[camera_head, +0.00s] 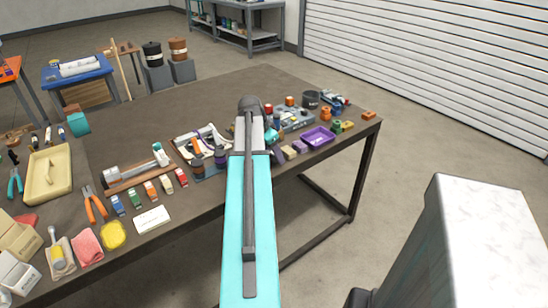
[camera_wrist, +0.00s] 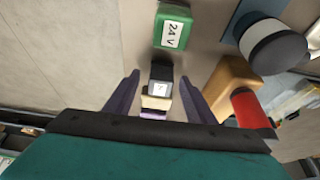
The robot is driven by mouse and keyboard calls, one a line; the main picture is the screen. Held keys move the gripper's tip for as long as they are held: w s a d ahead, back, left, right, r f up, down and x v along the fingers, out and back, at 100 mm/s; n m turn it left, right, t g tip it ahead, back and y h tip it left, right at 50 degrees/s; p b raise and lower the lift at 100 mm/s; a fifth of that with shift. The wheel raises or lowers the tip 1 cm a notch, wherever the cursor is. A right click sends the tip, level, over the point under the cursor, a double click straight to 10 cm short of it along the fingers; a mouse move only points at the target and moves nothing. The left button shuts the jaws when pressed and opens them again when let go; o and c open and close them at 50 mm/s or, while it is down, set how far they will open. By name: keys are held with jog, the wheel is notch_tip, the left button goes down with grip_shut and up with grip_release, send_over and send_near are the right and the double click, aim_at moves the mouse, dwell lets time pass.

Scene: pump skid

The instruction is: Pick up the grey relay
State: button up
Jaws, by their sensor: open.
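In the wrist view, my gripper (camera_wrist: 159,79) is open, with its two purple fingers apart. A small dark grey block with a white label, which looks like the grey relay (camera_wrist: 161,73), sits between the fingers. A cream part shows at its near end. I cannot tell whether either finger touches it. In the head view my arm covers the middle of the bench, and I cannot make out the fingers or this relay there.
A green block marked 24V (camera_wrist: 172,27) lies just beyond the fingertips. A tan block (camera_wrist: 233,77), a red cylinder (camera_wrist: 250,110) and a dark round knob (camera_wrist: 277,48) crowd the right side. The bench surface (camera_wrist: 203,50) is bare between them. A purple tray (camera_head: 318,137) is right of my arm.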

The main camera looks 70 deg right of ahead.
jog(key=c, duration=1)
jog(key=shift+r, duration=0.15)
jog(key=shift+r+b, duration=0.55)
jog(key=shift+r, duration=4.35)
